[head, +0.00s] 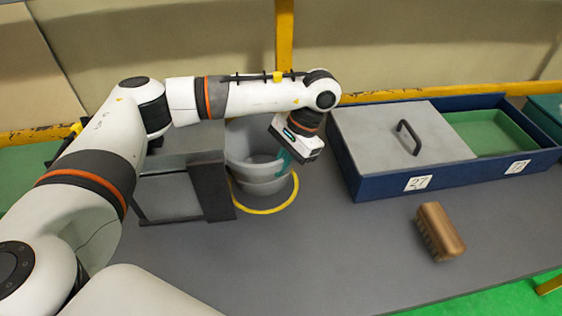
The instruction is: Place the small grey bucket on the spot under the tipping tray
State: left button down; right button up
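The small grey bucket (258,180) stands upright on the grey table, inside or over the yellow ring (270,212) marked there. The ring shows in front and to the right of it; its back part is hidden. My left gripper (284,160) reaches down at the bucket's right rim with its teal fingers. I cannot tell whether the fingers are closed on the rim. A grey metal box-like stand (175,190), perhaps the tipping tray's, is directly left of the bucket, partly hidden by my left arm. My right gripper is not in view.
A blue bin (385,190) with a grey handled lid (400,150) and a green compartment (490,130) stands at the right. A brown wooden brush (440,232) lies in front of it. The table's front middle is clear. A yellow rail and beige panels are behind.

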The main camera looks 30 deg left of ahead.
pick_arm(q)
jog(key=shift+f, duration=0.1)
jog(key=c, duration=1.6)
grip_release()
jog(key=shift+s, duration=0.1)
jog(key=shift+c, duration=0.2)
jog(key=v, duration=1.2)
jog(key=shift+a, duration=0.1)
